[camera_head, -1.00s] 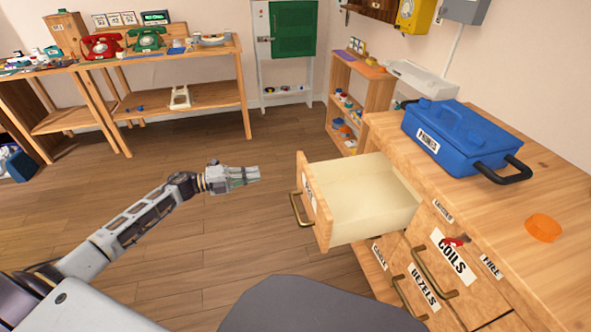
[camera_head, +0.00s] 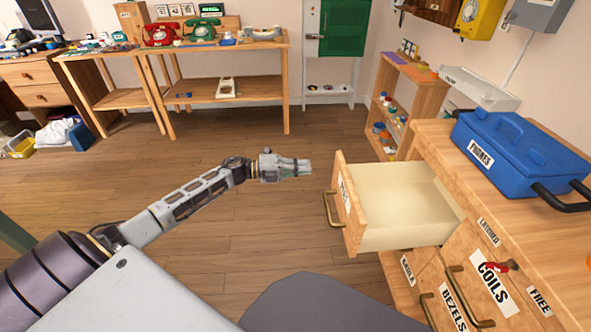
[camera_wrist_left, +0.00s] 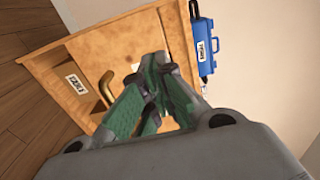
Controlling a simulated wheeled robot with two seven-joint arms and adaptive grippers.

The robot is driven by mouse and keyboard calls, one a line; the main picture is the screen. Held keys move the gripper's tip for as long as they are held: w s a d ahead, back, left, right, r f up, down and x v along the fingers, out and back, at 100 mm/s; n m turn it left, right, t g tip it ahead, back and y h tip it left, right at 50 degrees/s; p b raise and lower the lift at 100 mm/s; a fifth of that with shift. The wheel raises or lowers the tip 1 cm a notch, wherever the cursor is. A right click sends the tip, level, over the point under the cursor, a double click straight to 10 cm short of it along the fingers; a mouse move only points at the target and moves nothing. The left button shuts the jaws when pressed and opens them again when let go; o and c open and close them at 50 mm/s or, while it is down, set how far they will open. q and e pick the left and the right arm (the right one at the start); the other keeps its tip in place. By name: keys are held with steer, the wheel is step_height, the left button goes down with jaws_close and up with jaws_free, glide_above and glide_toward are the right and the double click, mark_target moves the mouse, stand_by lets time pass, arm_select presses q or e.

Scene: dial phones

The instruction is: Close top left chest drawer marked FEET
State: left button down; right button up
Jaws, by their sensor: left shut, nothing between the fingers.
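The top left drawer (camera_head: 398,205) of the wooden chest stands pulled out and looks empty inside. Its front (camera_head: 347,203) carries a white label, seen too steeply to read in the head view, and a brass handle (camera_head: 332,210). In the left wrist view the drawer front (camera_wrist_left: 95,75) shows its label (camera_wrist_left: 76,84) and handle (camera_wrist_left: 106,88) beyond the fingers. My left gripper (camera_head: 308,168) is shut and empty, in the air just left of the drawer front, apart from it in the head view. It also shows in the left wrist view (camera_wrist_left: 152,90). My right gripper is not in view.
A blue toolbox (camera_head: 520,150) sits on the chest top (camera_head: 440,135). Drawers marked COILS (camera_head: 493,281) and BEZELS (camera_head: 452,306) are below. A small shelf (camera_head: 425,100) stands behind the chest. The wooden floor left of the drawer is clear.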

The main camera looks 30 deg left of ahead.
mark_target(340, 166)
arm_select(q)
steer(key=shift+b+x, duration=1.15)
steer(key=shift+x, duration=3.15)
steer(key=shift+w+d, duration=0.15)
steer(key=shift+d, duration=0.05)
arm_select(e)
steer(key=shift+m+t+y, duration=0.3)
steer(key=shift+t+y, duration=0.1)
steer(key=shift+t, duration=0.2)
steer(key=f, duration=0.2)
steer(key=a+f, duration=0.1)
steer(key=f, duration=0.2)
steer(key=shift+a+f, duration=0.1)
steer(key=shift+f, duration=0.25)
arm_select(q)
steer(key=shift+d, duration=0.1)
